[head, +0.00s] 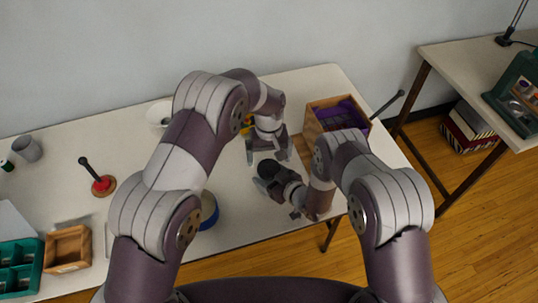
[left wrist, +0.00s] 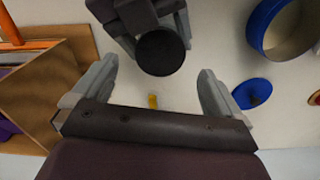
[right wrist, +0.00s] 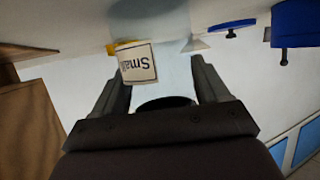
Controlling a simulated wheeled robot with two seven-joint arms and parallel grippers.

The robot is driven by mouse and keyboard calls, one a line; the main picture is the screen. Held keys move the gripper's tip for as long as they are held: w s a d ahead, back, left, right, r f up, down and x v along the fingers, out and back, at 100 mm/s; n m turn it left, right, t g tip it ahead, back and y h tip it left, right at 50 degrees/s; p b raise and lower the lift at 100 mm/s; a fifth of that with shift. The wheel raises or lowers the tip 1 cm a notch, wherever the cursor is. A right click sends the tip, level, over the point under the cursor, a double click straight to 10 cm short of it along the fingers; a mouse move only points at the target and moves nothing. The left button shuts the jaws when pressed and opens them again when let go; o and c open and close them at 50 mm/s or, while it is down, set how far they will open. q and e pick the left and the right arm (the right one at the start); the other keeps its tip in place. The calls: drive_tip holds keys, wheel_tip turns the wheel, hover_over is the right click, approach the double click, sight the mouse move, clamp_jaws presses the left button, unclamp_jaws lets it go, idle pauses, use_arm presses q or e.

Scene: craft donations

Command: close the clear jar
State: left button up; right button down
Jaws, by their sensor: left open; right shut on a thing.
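The clear jar (right wrist: 175,72) stands between the fingers of my right gripper (right wrist: 155,78), which is shut on it. A white label with "Sma…" (right wrist: 137,64) shows on or beside its wall. A black round lid (left wrist: 160,52) sits at the jar's top in the left wrist view. It also shows as a dark disc in the head view (head: 266,168). I cannot tell how firmly it is seated. My left gripper (head: 268,157) is open and empty, just above and behind the lid, with its fingers apart. The jar's body is hidden in the head and left wrist views.
A wooden box with purple contents (head: 312,125) stands right of the grippers. A blue round container (left wrist: 256,28) and blue lid (left wrist: 252,93) lie near.

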use_arm(q)
drive_tip(key=shift+r, duration=0.15)
wheel_tip(320, 180, up, 7)
drive_tip(key=shift+r, duration=0.1)
use_arm(e)
unclamp_jaws()
drive_tip(key=shift+s+d, duration=0.1)
use_arm(q)
drive_tip(key=shift+f+b, duration=0.35)
use_arm(e)
drive_tip(key=v, duration=1.2)
drive_tip(key=shift+d+r, duration=0.15)
drive_tip(key=shift+s, duration=0.15)
